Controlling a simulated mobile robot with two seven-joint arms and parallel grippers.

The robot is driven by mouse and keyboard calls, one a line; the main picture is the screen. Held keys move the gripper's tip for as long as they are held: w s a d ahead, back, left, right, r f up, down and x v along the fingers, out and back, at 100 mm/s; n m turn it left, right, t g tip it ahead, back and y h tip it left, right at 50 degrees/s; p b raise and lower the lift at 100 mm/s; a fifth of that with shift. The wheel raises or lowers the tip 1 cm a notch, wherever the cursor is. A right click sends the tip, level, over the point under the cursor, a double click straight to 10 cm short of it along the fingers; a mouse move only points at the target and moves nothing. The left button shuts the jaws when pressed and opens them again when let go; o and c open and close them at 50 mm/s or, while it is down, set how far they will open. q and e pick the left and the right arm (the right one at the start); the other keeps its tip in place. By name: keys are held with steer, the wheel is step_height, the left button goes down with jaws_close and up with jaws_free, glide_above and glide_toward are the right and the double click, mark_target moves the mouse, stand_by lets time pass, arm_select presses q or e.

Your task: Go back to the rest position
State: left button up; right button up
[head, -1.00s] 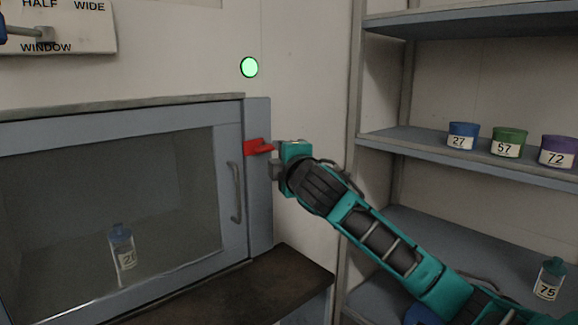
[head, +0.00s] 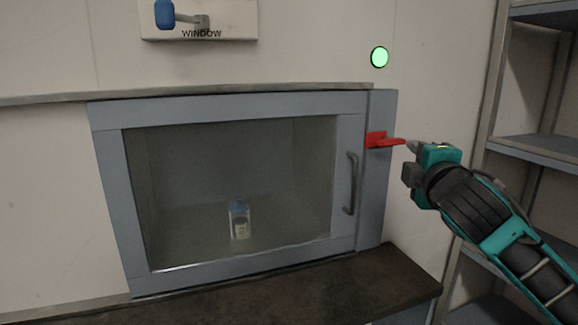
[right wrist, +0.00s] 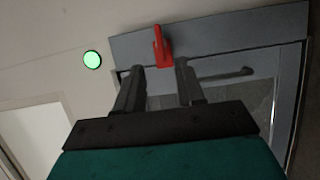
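My right gripper (head: 408,160) is beside the red latch (head: 383,140) at the right side of the cabinet frame. In the right wrist view its two dark fingers (right wrist: 158,78) stand apart with nothing between them, and the red latch (right wrist: 161,48) lies beyond their tips. The glass door (head: 235,190) of the cabinet is shut, with its handle (head: 351,184) on the right. My left gripper is not in view.
A bottle with a blue cap (head: 239,218) stands inside the cabinet. A green lamp (head: 379,57) glows on the wall. A dark ledge (head: 300,290) runs below the cabinet. Shelves (head: 545,150) stand at the right. A lever with a blue knob (head: 165,14) is on a panel above.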

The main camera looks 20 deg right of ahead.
steer(key=s+a+f+m+g+y, duration=0.25)
steer(key=s+a+f, duration=0.2)
steer(key=f, duration=0.75)
steer(key=s+a+f+m+g+y, duration=0.1)
steer(key=s+a+f+m+g, duration=0.3)
steer(key=f, duration=0.8)
steer(key=s+a+f+m+g+y, duration=0.1)
steer(key=s+a+f+m+g, duration=0.25)
steer(key=s+f, duration=0.55)
steer(key=s+a+f+m+g+y, duration=0.2)
steer(key=s+a+f+g, duration=0.2)
steer(key=s, duration=0.8)
steer(key=w+a+f+t+y, duration=0.1)
steer(key=w+a+f+t, duration=0.2)
steer(key=w+f+t, duration=0.4)
steer(key=shift+w+f+t, duration=0.3)
steer(key=shift+w+f, duration=0.25)
steer(key=shift+f, duration=0.35)
